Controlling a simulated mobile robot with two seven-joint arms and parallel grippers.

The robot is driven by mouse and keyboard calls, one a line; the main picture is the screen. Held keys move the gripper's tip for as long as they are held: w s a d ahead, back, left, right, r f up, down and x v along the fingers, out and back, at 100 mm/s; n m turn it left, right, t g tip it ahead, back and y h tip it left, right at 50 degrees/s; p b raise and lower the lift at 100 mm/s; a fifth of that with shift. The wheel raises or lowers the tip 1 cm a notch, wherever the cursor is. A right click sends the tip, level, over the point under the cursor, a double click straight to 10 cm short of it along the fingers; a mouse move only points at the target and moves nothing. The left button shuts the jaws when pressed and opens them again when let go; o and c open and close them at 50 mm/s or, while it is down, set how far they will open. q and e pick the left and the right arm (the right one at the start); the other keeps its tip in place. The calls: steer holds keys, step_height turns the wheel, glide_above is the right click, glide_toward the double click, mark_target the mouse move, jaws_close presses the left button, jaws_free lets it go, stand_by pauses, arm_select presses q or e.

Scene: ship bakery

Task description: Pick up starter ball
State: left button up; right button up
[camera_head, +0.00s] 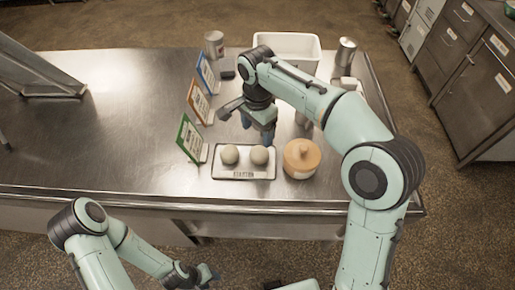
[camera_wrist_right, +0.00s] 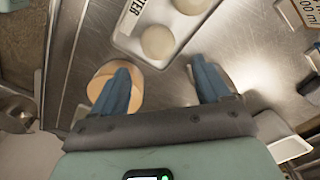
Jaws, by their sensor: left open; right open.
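Two pale round starter balls sit side by side on a white labelled tray (camera_head: 218,174), the left ball (camera_head: 230,154) and the right ball (camera_head: 259,155). My right gripper (camera_head: 257,130) is open and empty, just behind the tray, with its fingers pointing down. In the right wrist view the tray (camera_wrist_right: 122,38) lies beyond the open fingers (camera_wrist_right: 162,82), with one ball (camera_wrist_right: 158,42) nearer and the other (camera_wrist_right: 192,5) partly cut off at the top. My left gripper (camera_head: 205,277) is open and low, in front of the counter.
Green, orange and blue sign cards (camera_head: 191,138) stand left. A white bin (camera_head: 288,47) and metal cans (camera_head: 345,54) stand behind. The counter's left is clear.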

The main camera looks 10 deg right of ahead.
glide_above(259, 158)
steer(key=f, duration=0.4)
steer(key=shift+s+a+f+b, duration=0.2)
steer(key=shift+f+b, duration=0.1)
steer(key=shift+f, duration=0.05)
steer(key=shift+w+f, duration=0.2)
steer(key=shift+f, duration=0.3)
steer(key=f, duration=0.4)
steer(key=shift+d+f, duration=0.25)
steer(key=shift+f, duration=0.15)
steer(key=c, duration=0.9)
steer(key=shift+o, duration=0.2)
steer(key=shift+r, duration=0.1)
